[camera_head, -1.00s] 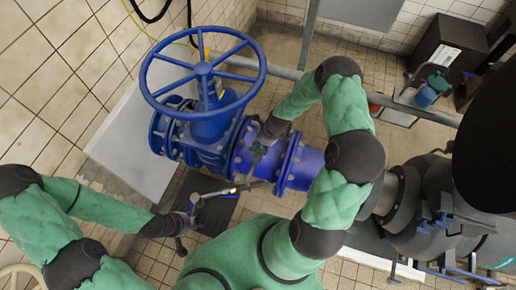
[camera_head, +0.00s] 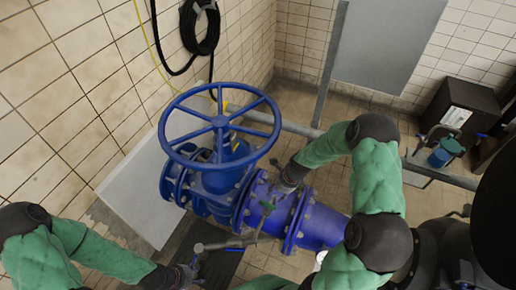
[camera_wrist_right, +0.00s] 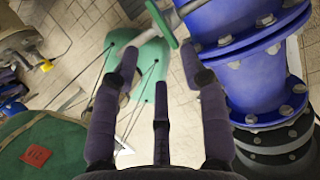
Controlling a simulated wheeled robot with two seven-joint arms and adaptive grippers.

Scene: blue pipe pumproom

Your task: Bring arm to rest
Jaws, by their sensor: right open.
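My right gripper (camera_head: 273,184) hangs over the blue pipe (camera_head: 322,226), at the end of the arm bent above it. In the right wrist view (camera_wrist_right: 166,76) its dark fingers are spread, with nothing visible between them. A thin pipe with a green handle (camera_wrist_right: 164,24) shows beyond the fingertips, beside the blue flanged pipe (camera_wrist_right: 238,60).
A blue valve handwheel (camera_head: 221,123) stands left of my right gripper. A pale slab (camera_head: 135,195) lies by the tiled wall. A grey panel (camera_head: 385,55), a railing and a dark box (camera_head: 462,108) are behind. Dark equipment crowds the right edge.

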